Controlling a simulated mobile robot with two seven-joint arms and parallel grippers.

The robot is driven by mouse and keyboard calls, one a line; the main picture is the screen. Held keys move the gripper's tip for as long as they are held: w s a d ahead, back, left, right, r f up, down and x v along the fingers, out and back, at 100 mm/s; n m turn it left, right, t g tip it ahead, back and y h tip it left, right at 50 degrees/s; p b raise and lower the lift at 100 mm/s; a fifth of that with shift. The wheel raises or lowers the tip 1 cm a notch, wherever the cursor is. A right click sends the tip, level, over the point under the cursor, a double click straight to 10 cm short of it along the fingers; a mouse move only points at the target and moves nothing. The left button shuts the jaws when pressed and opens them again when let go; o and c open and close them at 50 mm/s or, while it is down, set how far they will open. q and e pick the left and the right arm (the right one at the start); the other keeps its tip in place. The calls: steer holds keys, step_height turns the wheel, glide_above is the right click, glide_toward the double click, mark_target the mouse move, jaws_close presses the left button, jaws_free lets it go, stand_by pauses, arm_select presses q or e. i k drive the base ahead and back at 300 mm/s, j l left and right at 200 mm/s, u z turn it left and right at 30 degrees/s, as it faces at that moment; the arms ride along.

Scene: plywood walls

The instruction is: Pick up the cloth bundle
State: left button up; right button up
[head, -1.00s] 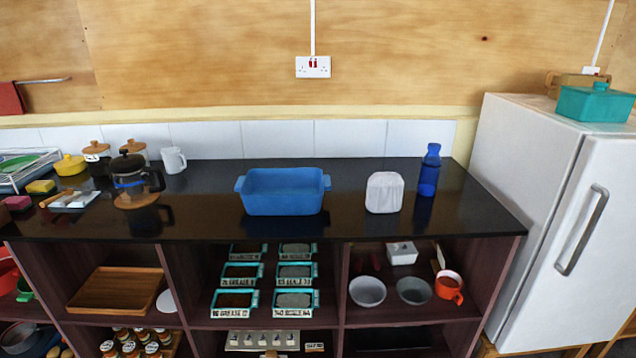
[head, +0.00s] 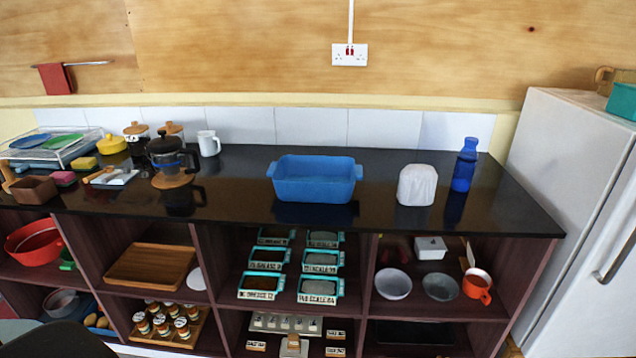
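A white, rounded, cloth-like bundle (head: 416,185) stands on the black countertop (head: 330,222), right of the middle. It sits between a blue rectangular dish (head: 314,181) on its left and a blue bottle (head: 465,165) on its right, apart from both. Its whole front is uncovered. Neither of my grippers shows in the head view. A dark rounded shape at the lower left corner may be part of my arm, but I cannot tell.
A French press (head: 168,160), white mug (head: 208,143) and dish rack (head: 55,147) stand on the counter's left. Open shelves below hold a wooden tray (head: 150,265), bowls and several teal-edged bins. A white fridge (head: 570,150) stands at the right. The counter before the bundle is clear.

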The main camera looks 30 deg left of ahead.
mark_target(417, 183)
steer(key=i+j+u, duration=0.25)
steer(key=i, duration=0.25)
steer(key=i+j+u, duration=0.25)
steer(key=i, duration=0.25)
steer(key=i+j+u, duration=0.25)
steer(key=i, duration=0.3)
steer(key=k+l+u, duration=0.45)
steer(key=k+l, duration=0.3)
steer(key=l, duration=0.05)
